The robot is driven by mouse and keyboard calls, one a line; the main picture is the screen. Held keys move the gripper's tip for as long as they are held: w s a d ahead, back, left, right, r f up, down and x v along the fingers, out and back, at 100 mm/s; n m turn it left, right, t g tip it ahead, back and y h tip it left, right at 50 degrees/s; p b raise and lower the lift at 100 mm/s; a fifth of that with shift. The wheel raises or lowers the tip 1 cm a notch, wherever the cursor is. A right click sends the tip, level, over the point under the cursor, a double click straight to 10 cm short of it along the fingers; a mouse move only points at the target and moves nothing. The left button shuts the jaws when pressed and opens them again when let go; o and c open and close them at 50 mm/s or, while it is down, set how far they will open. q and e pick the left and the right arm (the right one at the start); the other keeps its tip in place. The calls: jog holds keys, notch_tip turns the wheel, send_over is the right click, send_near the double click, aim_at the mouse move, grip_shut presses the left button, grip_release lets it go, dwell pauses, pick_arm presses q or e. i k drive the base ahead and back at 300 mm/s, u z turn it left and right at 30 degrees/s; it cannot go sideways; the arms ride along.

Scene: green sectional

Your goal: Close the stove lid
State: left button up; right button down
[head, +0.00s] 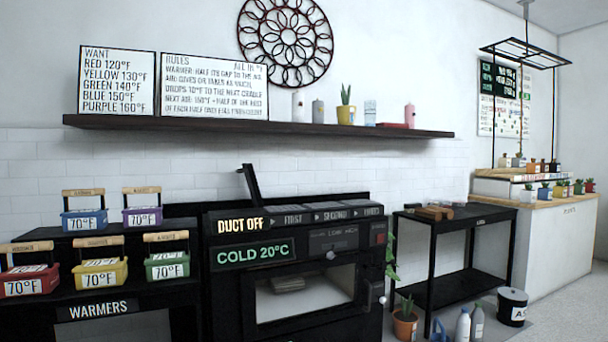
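The black stove (225,292) stands at the centre of the head view, with display panels reading "DUCT OFF" and "COLD 20°C". A knob (382,299) sits at the right of this opening. A black bar (249,182) sticks up at a tilt from the stove's top left; I cannot tell whether it is the lid's edge or a lever. Neither of my grippers is in view.
Several coloured 70°F warmers (100,272) stand on the black stepped stand (110,308) at left. A black side table (455,220) with small blocks is at right. A potted plant (405,322), bottles (463,325) and a black bucket (512,307) stand on the floor.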

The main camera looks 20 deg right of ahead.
aim_at(248, 168)
jog(key=z, duration=0.35)
jog(key=i, duration=1.7)
jog(key=u, duration=0.95)
